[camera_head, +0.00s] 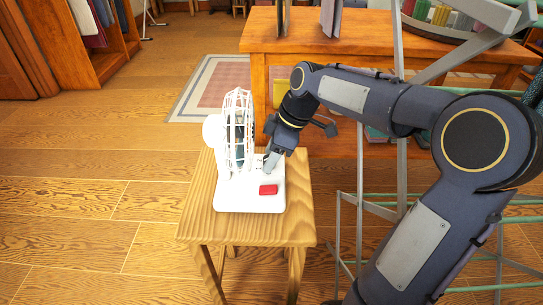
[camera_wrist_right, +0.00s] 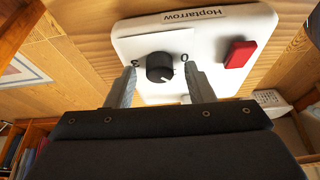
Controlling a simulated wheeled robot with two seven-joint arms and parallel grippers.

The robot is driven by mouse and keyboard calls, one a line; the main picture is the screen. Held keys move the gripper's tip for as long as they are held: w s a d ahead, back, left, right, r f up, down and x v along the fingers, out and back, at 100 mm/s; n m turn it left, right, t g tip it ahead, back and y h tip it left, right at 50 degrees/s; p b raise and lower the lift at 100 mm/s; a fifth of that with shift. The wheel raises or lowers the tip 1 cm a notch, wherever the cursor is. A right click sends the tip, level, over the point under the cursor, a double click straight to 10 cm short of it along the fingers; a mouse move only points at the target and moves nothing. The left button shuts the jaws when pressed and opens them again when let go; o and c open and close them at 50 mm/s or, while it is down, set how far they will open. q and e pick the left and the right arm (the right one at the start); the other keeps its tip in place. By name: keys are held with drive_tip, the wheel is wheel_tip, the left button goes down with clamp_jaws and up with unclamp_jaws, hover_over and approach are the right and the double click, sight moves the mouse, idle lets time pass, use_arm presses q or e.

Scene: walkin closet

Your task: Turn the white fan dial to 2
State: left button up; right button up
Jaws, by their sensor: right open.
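The white fan (camera_head: 238,130) stands upright on a small wooden stool, with its caged head above a flat white base (camera_head: 236,197). The base also shows in the right wrist view (camera_wrist_right: 206,40), with a black round dial (camera_wrist_right: 160,67), printed marks around it and a red switch (camera_wrist_right: 240,53). My right gripper (camera_head: 271,163) reaches down to the base from the right. In the right wrist view its open fingers (camera_wrist_right: 157,85) stand on either side of the dial, with gaps visible. The dial is largely hidden by the gripper in the head view. My left gripper is not in view.
The wooden stool (camera_head: 197,228) has some bare top around the fan. A wooden table (camera_head: 345,40) stands behind it. A metal drying rack (camera_head: 350,205) is at the right, close to my right arm. Open floor lies at the left.

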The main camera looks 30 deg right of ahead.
drive_tip(key=c, duration=1)
drive_tip(key=shift+a+r+m+t+h+p, duration=0.15)
drive_tip(key=shift+m+t+h+p, duration=0.3)
drive_tip(key=shift+m, duration=0.75)
drive_tip(key=shift+m+t+p, duration=0.25)
drive_tip(key=shift+m+p, duration=0.15)
drive_tip(key=shift+m, duration=0.8)
drive_tip(key=o, duration=1)
